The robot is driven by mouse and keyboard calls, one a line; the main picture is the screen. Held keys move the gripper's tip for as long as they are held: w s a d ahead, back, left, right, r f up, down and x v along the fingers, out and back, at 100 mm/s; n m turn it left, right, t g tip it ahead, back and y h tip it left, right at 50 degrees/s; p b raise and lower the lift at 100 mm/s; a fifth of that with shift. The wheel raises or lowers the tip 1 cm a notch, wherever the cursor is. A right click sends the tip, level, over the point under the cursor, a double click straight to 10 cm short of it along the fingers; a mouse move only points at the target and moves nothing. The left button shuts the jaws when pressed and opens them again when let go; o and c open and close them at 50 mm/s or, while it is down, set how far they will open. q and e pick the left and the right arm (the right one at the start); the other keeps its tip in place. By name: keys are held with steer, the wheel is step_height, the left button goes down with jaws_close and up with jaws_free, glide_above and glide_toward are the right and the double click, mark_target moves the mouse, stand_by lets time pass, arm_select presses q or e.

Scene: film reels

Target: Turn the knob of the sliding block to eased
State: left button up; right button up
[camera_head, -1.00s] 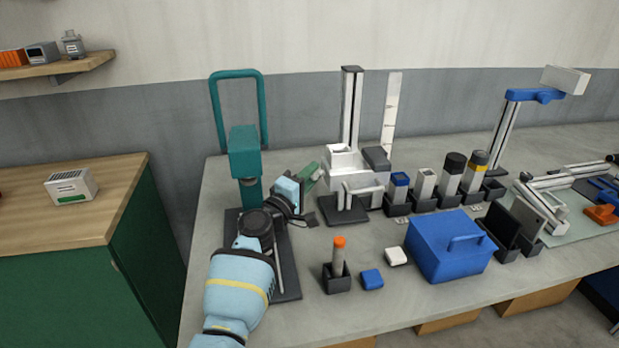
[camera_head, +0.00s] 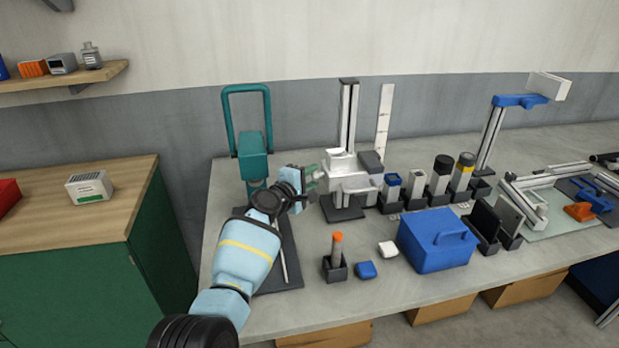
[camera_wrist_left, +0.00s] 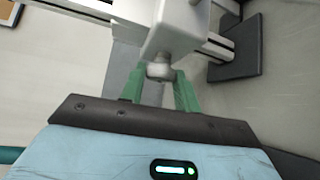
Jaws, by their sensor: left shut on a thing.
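The sliding block (camera_head: 352,183) is a white and grey body low on an upright metal column above a dark base plate. In the left wrist view the white block (camera_wrist_left: 176,28) fills the top middle, and its pale round knob (camera_wrist_left: 160,71) faces my gripper. My left gripper (camera_head: 315,180) reaches the block from its left side. In the left wrist view its green fingers (camera_wrist_left: 160,90) stand on both sides of the knob and are shut on it. Any setting marks on the knob cannot be made out. My right gripper is out of view.
A teal press (camera_head: 254,150) stands close behind my left arm. Several holders with cylinders stand right of the column. A blue box (camera_head: 432,250), a blue block (camera_head: 365,270), a white block (camera_head: 388,249) and an orange-topped tube (camera_head: 337,240) occupy the front.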

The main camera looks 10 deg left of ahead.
arm_select(q)
steer(key=shift+r+n+g, duration=0.15)
steer(key=shift+n+g, duration=0.55)
steer(key=shift+g, duration=0.4)
steer(key=o, duration=1)
steer(key=shift+c, duration=0.2)
steer(key=v, duration=0.7)
steer(key=shift+s, duration=0.35)
steer(key=shift+a+r, duration=0.1)
